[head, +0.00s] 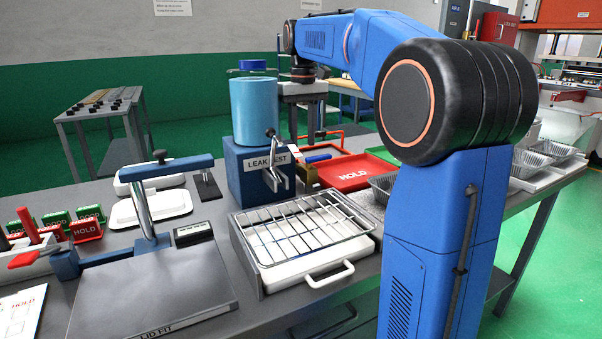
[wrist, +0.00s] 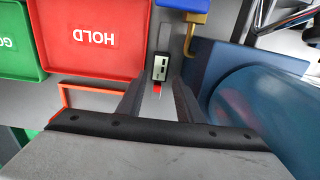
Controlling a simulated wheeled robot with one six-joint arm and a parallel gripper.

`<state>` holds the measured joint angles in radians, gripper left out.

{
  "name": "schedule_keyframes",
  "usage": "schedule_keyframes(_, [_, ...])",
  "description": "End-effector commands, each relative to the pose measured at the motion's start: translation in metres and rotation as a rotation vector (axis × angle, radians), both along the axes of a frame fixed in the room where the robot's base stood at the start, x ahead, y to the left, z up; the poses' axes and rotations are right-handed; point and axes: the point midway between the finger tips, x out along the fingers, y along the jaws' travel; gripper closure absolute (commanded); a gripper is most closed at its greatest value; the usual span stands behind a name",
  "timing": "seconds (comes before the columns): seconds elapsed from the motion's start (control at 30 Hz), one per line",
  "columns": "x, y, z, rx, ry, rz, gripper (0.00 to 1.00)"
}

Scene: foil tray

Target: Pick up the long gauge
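A slim object with a black-edged pale face and a small red mark, likely the long gauge (wrist: 160,66), shows between my fingertips in the wrist view. A thin grey strip runs from it towards my palm; I cannot tell its full length. My gripper (wrist: 161,82) is open, with a finger on each side and gaps between. No grip on the object shows. In the head view my gripper (head: 304,132) points down behind the leak-test stand, above a small white and red item (head: 294,152) that may be the same gauge.
The blue leak-test stand (head: 250,178) with its light-blue cylinder (head: 254,112) stands close; the cylinder fills the right of the wrist view (wrist: 265,115). A red HOLD tray (wrist: 95,35) lies left there. A blue handle (wrist: 185,4) with a brass hook is near the gauge.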

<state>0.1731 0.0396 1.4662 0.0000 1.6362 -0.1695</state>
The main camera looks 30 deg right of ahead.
Motion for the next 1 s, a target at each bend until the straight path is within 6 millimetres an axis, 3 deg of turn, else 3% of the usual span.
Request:
schedule_keyframes(0.1, [0.000,0.000,-0.018,0.000,0.002,0.000,0.67])
schedule_keyframes(0.37, [0.000,0.000,-0.034,0.000,0.000,0.000,0.67])
schedule_keyframes(0.7, [0.003,0.001,-0.075,0.000,0.002,0.000,0.67])
schedule_keyframes(1.0, [0.004,0.001,-0.082,0.000,-0.001,0.000,0.67])
